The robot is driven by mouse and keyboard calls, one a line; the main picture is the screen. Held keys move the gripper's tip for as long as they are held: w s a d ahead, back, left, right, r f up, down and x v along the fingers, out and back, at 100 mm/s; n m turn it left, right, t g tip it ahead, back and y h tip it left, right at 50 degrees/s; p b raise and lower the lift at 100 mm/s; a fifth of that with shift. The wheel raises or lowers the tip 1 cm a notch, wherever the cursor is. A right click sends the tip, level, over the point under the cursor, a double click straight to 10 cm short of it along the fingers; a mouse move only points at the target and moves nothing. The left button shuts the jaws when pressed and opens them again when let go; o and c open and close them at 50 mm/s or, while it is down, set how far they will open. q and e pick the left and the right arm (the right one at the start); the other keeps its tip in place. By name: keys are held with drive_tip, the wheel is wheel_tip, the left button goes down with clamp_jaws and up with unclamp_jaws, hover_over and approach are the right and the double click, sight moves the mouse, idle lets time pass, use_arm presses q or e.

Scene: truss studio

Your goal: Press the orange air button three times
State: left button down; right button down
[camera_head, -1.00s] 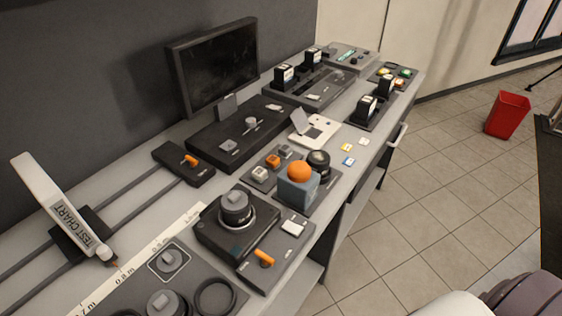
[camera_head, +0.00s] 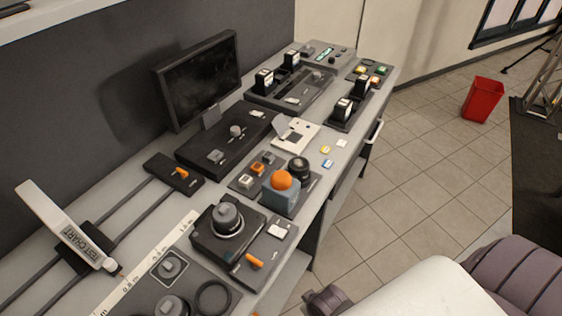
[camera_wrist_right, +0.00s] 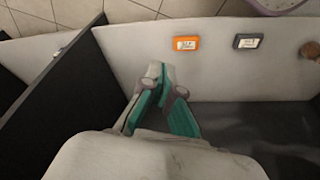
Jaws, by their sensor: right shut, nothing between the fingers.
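The orange air button (camera_head: 282,180) is a round orange dome on top of a blue-grey box (camera_head: 281,197). It stands near the front edge of the bench, beside a dark round knob (camera_head: 299,168). My right arm enters the head view at the lower right, well apart from the button. In the right wrist view my right gripper (camera_wrist_right: 158,75) is shut and empty, its teal-padded fingers meeting at the tips. The button cannot be made out in the wrist view. My left gripper is not in view.
The bench holds a camera-like device (camera_head: 226,220), a monitor (camera_head: 199,80), a white card device (camera_head: 295,136) and a slider rail with a test chart (camera_head: 66,226). A red bin (camera_head: 482,99) stands on the tiled floor. Orange (camera_wrist_right: 187,43) and grey (camera_wrist_right: 247,41) labels show in the wrist view.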

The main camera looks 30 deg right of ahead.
drive_tip(key=w+a+r+t+y+p, duration=0.1)
drive_tip(key=w+a+r+p, duration=0.15)
drive_tip(key=r, duration=1.05)
drive_tip(key=w+a+r+t+p, duration=0.1)
drive_tip(key=w+r+p, duration=0.25)
drive_tip(key=r, duration=1.05)
drive_tip(key=w+d+r+m+t+y+p, duration=0.1)
drive_tip(key=w+d+r, duration=0.3)
drive_tip(key=w+r, duration=0.5)
drive_tip(key=w+d+r+m+t+y+p, duration=0.1)
drive_tip(key=w+d+r, duration=0.3)
drive_tip(key=w+r, duration=0.5)
drive_tip(key=shift+w+d+r+m+y+p, duration=0.4)
drive_tip(key=shift+m+y, duration=0.3)
drive_tip(key=shift+y, duration=0.2)
drive_tip(key=shift+s+a, duration=0.1)
drive_tip(key=shift+f, duration=0.1)
